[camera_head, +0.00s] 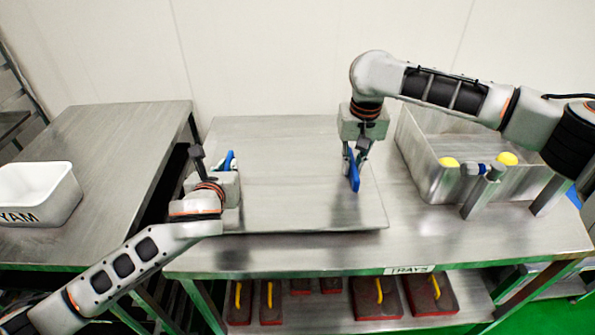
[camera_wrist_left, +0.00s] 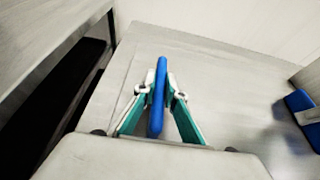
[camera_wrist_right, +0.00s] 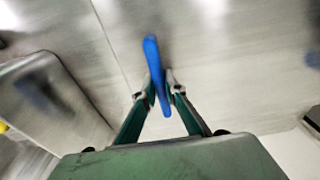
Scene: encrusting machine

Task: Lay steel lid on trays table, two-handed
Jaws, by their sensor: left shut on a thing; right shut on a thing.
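The steel lid (camera_head: 285,180) is a wide flat grey sheet with two blue handles. It is level over the left part of the trays table (camera_head: 480,240); I cannot tell whether it touches the top or is just above it. My left gripper (camera_wrist_left: 160,88) is shut on the left blue handle (camera_wrist_left: 157,115), which shows partly behind my wrist in the head view (camera_head: 229,161). My right gripper (camera_head: 355,154) is shut on the right blue handle (camera_head: 354,176); the right wrist view shows this handle (camera_wrist_right: 152,52) between the fingers.
A steel basin (camera_head: 435,180) with yellow-topped fittings (camera_head: 507,158) stands on the right of the table. Another steel table (camera_head: 100,150) stands left across a dark gap, with a white tub (camera_head: 38,193). Red-edged blocks with yellow handles (camera_head: 378,298) lie on the lower shelf.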

